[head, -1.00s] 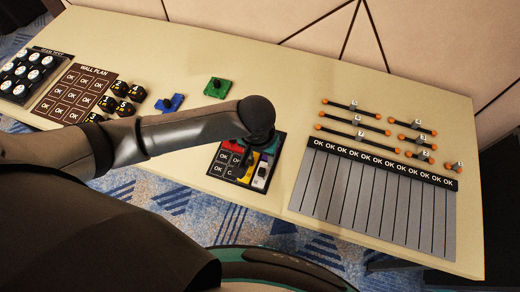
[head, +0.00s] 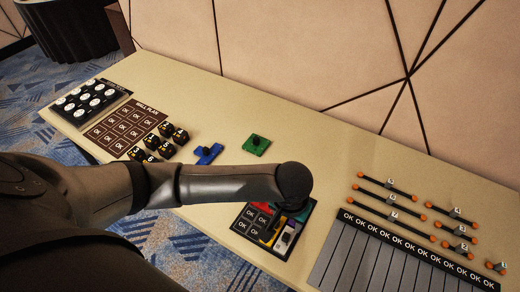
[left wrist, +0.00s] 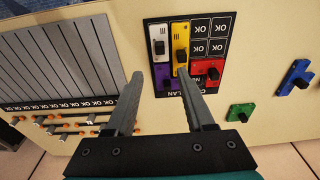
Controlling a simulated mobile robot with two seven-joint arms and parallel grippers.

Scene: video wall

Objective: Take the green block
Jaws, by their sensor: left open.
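The green block (head: 256,145) lies flat on the table with a dark knob on top, behind my left arm in the head view. In the left wrist view the green block (left wrist: 241,112) lies right of my left gripper (left wrist: 158,77). That gripper is open and empty, its fingers over the near edge of the dark block board; in the head view my arm's round joint mostly hides it. The green block is well apart from the fingers. My right gripper is not in view.
The dark board (head: 238,221) holds red, yellow, white and purple blocks. A blue block (head: 208,153) lies left of the green one. Several numbered black pieces (head: 166,136) stand farther left. Orange-ended bars (head: 388,186) and a grey panel (head: 365,262) are right. Table around the green block is clear.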

